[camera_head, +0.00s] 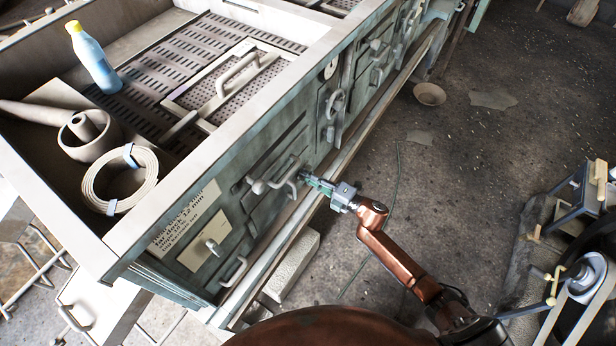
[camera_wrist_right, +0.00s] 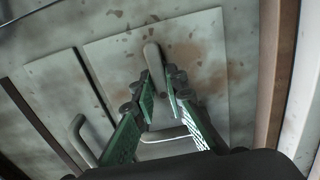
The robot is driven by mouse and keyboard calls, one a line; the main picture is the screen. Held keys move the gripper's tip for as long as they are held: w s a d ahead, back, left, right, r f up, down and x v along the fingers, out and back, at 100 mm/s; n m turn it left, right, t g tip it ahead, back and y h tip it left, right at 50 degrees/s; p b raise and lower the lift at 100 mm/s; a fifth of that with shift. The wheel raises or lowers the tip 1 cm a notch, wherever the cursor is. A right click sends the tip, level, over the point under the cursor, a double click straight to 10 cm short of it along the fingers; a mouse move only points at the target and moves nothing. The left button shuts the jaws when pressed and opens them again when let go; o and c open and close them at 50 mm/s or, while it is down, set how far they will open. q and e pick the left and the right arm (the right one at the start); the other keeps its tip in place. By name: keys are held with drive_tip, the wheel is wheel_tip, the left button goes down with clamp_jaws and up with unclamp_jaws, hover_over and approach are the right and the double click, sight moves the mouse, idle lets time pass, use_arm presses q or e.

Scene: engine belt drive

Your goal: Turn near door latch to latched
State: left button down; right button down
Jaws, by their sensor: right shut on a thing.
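The door latch shows in the right wrist view as a pale, rounded lever (camera_wrist_right: 152,58) on a flat, rust-stained plate (camera_wrist_right: 200,45). My right gripper (camera_wrist_right: 160,90) has its two green fingers closed around the lower part of the lever, whose upper end sticks out beyond the fingertips. In the head view my right gripper (camera_head: 308,178) reaches in from the lower right to the green cabinet front, and its fingers hide most of what they hold. A curved handle (camera_wrist_right: 75,135) sits beside the plate in the wrist view. My left gripper is not in view.
The long green cabinet has a rail (camera_head: 345,160) along its front. On top are a blue bottle (camera_head: 93,58), a coiled belt (camera_head: 118,180) and a round pot (camera_head: 90,137). A bowl (camera_head: 429,94) lies on the floor. Open floor lies right of the cabinet.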

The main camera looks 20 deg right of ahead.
drive_tip(key=shift+a+r, duration=0.15)
drive_tip(key=shift+a, duration=0.05)
drive_tip(key=c, duration=1.9)
unclamp_jaws()
drive_tip(key=shift+w+a, duration=0.1)
drive_tip(key=shift+c, duration=0.2)
drive_tip(key=shift+d, duration=0.2)
drive_tip(key=v, duration=1.2)
